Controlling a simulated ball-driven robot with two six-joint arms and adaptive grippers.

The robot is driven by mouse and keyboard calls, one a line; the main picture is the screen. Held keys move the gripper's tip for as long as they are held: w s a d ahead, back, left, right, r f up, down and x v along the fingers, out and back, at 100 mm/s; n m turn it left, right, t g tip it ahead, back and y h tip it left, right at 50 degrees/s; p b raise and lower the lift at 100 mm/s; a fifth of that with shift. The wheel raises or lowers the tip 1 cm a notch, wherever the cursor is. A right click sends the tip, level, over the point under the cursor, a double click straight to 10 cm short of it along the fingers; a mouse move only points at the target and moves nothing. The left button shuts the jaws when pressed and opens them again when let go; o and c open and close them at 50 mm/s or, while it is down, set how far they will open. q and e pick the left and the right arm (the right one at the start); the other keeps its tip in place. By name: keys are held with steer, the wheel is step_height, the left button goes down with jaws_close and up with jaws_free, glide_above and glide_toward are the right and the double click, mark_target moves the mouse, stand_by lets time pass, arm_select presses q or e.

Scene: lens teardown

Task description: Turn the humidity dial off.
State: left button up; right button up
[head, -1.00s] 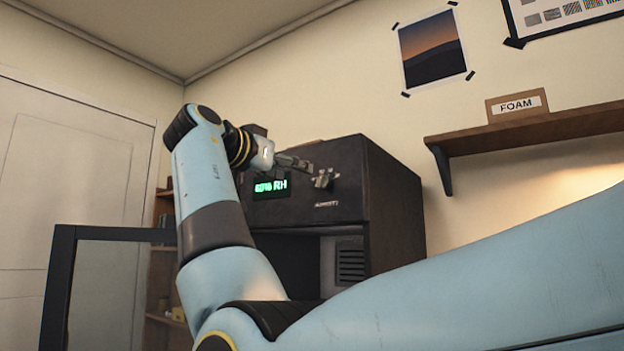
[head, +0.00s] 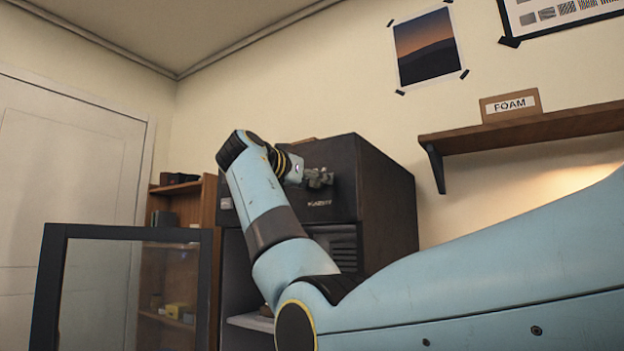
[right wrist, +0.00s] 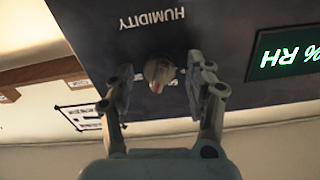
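The humidity dial (right wrist: 158,72) is a small round metallic knob with a reddish mark, on the dark cabinet (head: 385,200) front. The "HUMIDITY" label (right wrist: 152,18) appears upside down beside it in the right wrist view. My right gripper (right wrist: 160,85) is open, with one finger on each side of the dial and a visible gap to each. In the head view my right gripper (head: 322,178) is at the upper front of the cabinet and hides the dial. A green "% RH" display (right wrist: 288,52) is lit beside the dial. My left gripper is not in view.
The cabinet's framed glass door (head: 50,290) stands open at the left. A wooden bookcase (head: 208,200) is behind it. A wall shelf (head: 520,125) with a FOAM box (head: 510,105) is at the right, clear of the gripper.

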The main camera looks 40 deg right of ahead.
jaws_close()
steer(key=shift+w+n+p, duration=0.15)
steer(key=shift+n+p, duration=7.8)
steer(key=shift+n, duration=1.05)
steer(key=shift+o, duration=0.5)
jaws_free()
steer(key=shift+a+f, duration=0.1)
